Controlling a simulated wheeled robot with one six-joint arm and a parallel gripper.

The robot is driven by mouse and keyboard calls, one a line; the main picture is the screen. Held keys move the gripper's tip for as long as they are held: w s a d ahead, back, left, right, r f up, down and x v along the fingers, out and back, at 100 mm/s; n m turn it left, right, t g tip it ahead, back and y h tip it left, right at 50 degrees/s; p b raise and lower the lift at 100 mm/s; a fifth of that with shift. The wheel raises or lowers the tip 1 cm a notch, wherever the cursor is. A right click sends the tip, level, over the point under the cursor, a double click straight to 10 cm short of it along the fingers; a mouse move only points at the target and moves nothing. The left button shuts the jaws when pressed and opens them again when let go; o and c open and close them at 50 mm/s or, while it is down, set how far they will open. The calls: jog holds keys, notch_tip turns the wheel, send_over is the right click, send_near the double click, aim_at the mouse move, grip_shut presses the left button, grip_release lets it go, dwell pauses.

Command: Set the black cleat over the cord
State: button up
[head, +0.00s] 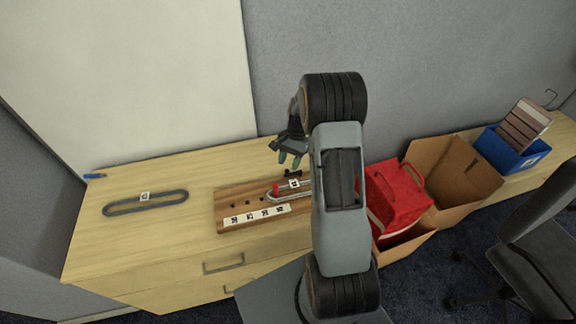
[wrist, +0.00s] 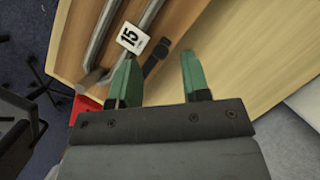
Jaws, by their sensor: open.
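The black cleat (head: 293,173) is a small dark piece near the back edge of the wooden board (head: 228,207). In the wrist view the cleat (wrist: 153,63) appears between the green fingertips, beside a white tag marked 15. The grey cord (head: 283,198) runs along the board, partly hidden by my arm in the head view; it also shows in the wrist view (wrist: 109,38). My gripper (head: 290,160) is open and empty, pointing down just above the cleat. Whether the fingertips touch the cleat I cannot tell.
Another grey loop (head: 146,203) with a tag lies on the table at left. A blue object (head: 95,176) lies by the back left corner. The board has holes and a label strip. A red bag (head: 395,200), cardboard box (head: 460,178) and blue bin (head: 512,150) stand at right.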

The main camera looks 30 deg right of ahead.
jog(key=shift+x, duration=1.15)
jog(key=shift+a, duration=0.1)
jog(key=shift+c, duration=0.4)
grip_shut()
